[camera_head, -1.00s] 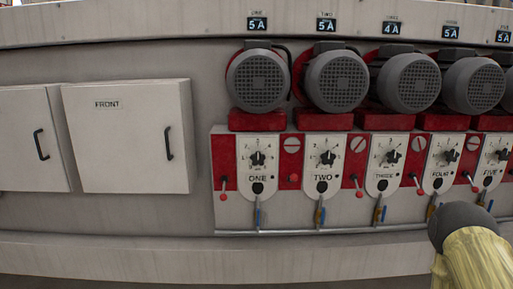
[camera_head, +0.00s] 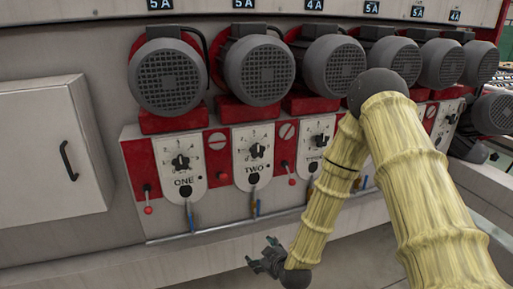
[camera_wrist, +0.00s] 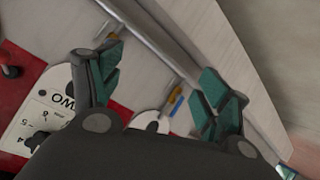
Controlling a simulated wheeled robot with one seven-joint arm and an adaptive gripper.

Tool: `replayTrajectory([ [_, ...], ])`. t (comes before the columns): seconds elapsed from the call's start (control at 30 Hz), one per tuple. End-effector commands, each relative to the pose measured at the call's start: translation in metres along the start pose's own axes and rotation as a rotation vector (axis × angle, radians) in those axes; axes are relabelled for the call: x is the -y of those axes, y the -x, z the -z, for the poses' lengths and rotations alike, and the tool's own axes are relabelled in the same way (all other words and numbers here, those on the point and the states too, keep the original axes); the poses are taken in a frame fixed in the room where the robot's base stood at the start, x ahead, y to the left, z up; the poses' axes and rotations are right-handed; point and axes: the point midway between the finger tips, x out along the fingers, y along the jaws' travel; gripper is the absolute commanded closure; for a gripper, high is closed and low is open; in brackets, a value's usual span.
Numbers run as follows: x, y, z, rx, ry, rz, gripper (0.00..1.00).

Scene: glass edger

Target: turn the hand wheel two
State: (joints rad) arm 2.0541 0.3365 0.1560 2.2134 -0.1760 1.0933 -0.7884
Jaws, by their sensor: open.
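Hand wheel two (camera_head: 257,150) is a small black knob on the white dial plate (camera_head: 246,138) marked TWO, below the second motor in the head view. My gripper (camera_head: 256,257) is below and in front of the panel, clear of the wheel and empty. In the wrist view my gripper (camera_wrist: 160,75) has its two green-padded fingers spread apart. The plate marked TWO (camera_wrist: 62,98) shows there behind the left finger, with dial figures at the lower left.
Plate ONE (camera_head: 180,160) is to the left and plate THREE (camera_head: 314,138) to the right, partly behind my arm. A red-knobbed lever (camera_head: 291,180) stands beside plate TWO. A pipe (camera_head: 220,228) runs along the panel's lower edge.

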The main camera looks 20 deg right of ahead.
Motion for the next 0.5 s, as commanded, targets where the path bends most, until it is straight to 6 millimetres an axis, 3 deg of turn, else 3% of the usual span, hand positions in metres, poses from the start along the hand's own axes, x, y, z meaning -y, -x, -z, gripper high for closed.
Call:
replayTrajectory([
  [0.03, -0.034, 0.003, 0.047, -0.075, 0.043, -0.055, 0.23],
  [0.1, -0.070, 0.005, 0.096, -0.165, 0.114, -0.130, 0.23],
  [0.2, -0.117, 0.013, 0.153, -0.265, 0.199, -0.234, 0.23],
  [0.33, -0.160, 0.025, 0.204, -0.347, 0.278, -0.343, 0.23],
  [0.5, -0.186, 0.035, 0.232, -0.388, 0.323, -0.411, 0.23],
])
